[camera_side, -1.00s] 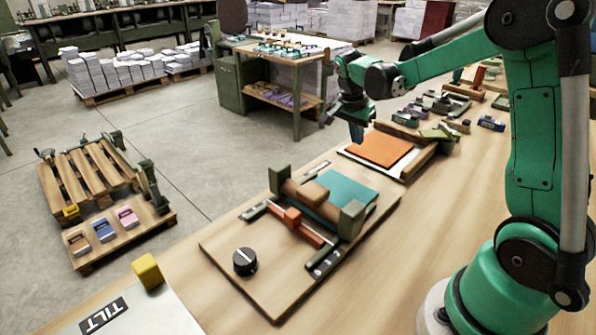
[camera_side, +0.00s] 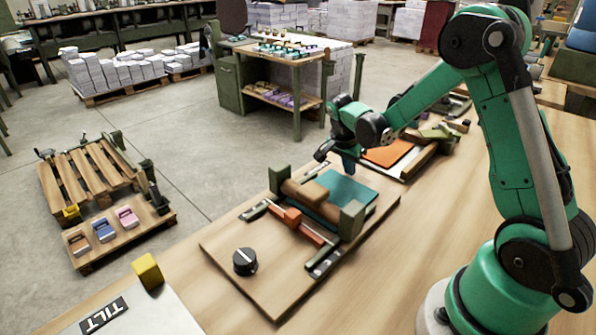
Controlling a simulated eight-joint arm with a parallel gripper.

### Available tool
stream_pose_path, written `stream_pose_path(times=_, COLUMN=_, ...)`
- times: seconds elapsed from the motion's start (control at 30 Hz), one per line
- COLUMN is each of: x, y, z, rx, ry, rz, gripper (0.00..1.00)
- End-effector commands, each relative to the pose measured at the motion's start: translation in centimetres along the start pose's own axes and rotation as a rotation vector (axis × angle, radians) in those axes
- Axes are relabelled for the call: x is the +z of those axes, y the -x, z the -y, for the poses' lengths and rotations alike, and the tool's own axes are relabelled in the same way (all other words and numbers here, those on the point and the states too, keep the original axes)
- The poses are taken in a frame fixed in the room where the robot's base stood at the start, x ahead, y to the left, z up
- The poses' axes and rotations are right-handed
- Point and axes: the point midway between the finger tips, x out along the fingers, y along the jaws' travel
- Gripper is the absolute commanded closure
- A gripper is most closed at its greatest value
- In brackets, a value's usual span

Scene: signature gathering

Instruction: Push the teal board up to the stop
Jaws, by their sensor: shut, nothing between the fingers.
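The teal board (camera_side: 345,188) lies flat on a wooden base board (camera_side: 275,290), at the far end of a jig. Its near part runs under a brown crossbar (camera_side: 308,200) held between two green posts. A red-orange bar with a block (camera_side: 292,216) lies across the jig on the near side of the crossbar. I cannot tell for sure which part is the stop. My gripper (camera_side: 349,170) is shut and empty, fingertips down at the board's far edge. Whether it touches the board is unclear.
A black knob (camera_side: 245,261) sits on the near part of the base. An orange board (camera_side: 388,152) lies beyond the teal one, partly behind my arm. A yellow block (camera_side: 147,270) and a TILT plate (camera_side: 103,316) are at the near left. The table at right is clear.

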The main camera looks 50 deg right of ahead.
Motion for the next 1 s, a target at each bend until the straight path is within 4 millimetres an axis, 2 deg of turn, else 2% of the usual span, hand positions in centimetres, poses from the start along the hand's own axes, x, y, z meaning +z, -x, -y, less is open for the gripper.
stream_pose_path(times=0.13, x=0.4, y=0.2, z=0.1, rx=-0.001, ry=0.002, rz=0.000, gripper=1.00)
stream_pose_path(times=0.3, x=3.0, y=1.1, z=0.1, rx=-0.002, ry=0.005, rz=0.001, gripper=1.00)
stream_pose_path(times=0.47, x=3.9, y=1.4, z=0.0, rx=-0.001, ry=0.001, rz=0.001, gripper=1.00)
stream_pose_path(times=0.8, x=3.7, y=1.3, z=0.1, rx=-0.003, ry=0.003, rz=0.006, gripper=1.00)
stream_pose_path(times=0.87, x=3.2, y=1.1, z=0.1, rx=-0.002, ry=0.001, rz=0.004, gripper=1.00)
stream_pose_path(times=1.0, x=0.7, y=0.3, z=0.0, rx=0.001, ry=-0.006, rz=-0.002, gripper=1.00)
